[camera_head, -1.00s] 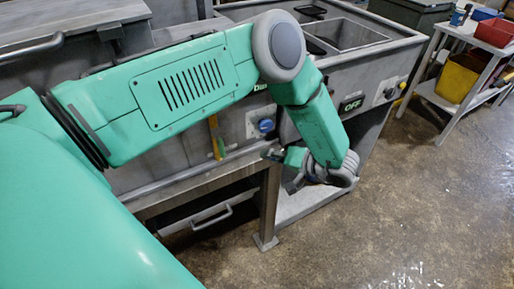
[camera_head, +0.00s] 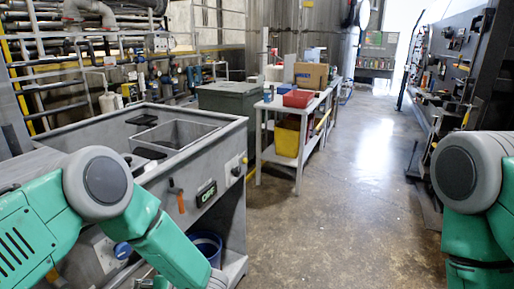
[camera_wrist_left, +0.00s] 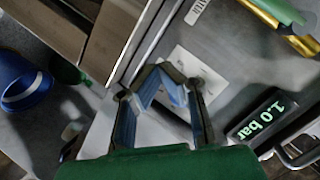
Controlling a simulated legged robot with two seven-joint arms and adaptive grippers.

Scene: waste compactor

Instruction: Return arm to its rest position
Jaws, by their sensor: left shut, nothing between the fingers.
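My left arm (camera_head: 165,245) comes in from the left in the head view. It bends at a grey elbow joint (camera_head: 102,182), and its forearm slopes down to the right in front of the grey compactor (camera_head: 225,140). Its lower end is cut off by the bottom edge. In the left wrist view my left gripper (camera_wrist_left: 160,80) is shut and empty, with its fingers over a grey metal panel and a pale plate. My right arm (camera_head: 470,200) shows at the right edge, bent at its elbow. Its gripper is out of view.
A "1.0 bar" display (camera_wrist_left: 265,120) and a blue bucket (camera_wrist_left: 25,85) show in the wrist view. A white shelf table (camera_head: 272,158) with a red bin (camera_head: 298,98) stands beyond. The wet floor (camera_head: 340,190) on the right is clear.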

